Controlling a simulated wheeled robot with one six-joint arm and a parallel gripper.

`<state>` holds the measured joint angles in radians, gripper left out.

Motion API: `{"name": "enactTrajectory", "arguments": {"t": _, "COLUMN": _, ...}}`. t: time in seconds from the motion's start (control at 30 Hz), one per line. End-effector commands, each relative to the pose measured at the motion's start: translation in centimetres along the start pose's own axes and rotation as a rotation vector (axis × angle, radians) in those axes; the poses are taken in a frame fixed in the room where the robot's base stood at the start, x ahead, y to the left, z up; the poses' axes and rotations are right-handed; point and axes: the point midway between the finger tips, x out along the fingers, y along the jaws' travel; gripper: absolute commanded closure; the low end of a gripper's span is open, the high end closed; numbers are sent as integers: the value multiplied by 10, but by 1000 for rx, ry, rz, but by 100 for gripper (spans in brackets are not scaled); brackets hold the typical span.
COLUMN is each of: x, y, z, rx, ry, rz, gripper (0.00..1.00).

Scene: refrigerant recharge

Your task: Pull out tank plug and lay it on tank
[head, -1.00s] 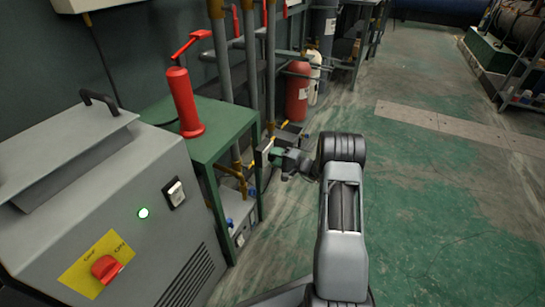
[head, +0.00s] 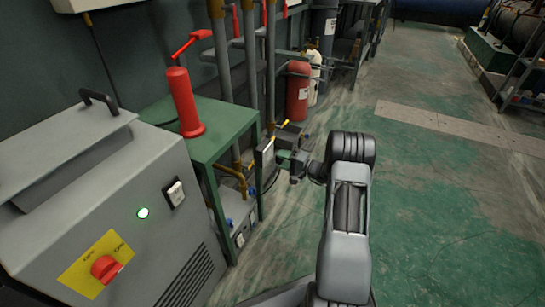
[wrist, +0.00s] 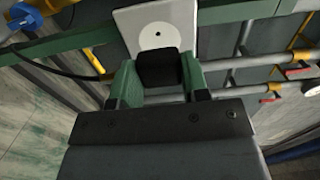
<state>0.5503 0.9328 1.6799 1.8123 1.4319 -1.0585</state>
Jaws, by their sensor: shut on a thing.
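My gripper (wrist: 158,80) has green fingers closed on a black block, which I take to be the tank plug (wrist: 160,66). Just beyond the plug is a pale plate (wrist: 128,22) with a white disc (wrist: 158,36) that has a small dark hole. The plug overlaps the plate in the wrist view, and I cannot tell whether they touch. In the head view my gripper (head: 292,160) is beside the right side of the green table, near a grey box-like part (head: 264,160). The plug is too small to make out there. I cannot tell which part is the tank.
A green table (head: 222,128) carries a red cylinder with a lever (head: 183,100). A grey machine with a red knob (head: 105,268) stands at the front left. Pipes (head: 250,70) and a red bottle (head: 298,92) are behind.

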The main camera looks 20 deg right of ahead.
Motion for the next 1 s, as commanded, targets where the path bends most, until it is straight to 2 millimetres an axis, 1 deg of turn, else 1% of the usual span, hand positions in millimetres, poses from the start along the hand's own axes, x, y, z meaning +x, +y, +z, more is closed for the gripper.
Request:
{"name": "enactTrajectory", "arguments": {"t": 0.6, "x": -24, "y": 0, "z": 0, "rx": -1, "ry": 1, "rz": -1, "gripper": 96}}
{"name": "enactTrajectory", "arguments": {"t": 1.0, "x": -28, "y": 0, "z": 0, "rx": -1, "ry": 0, "rz": 0, "gripper": 96}}
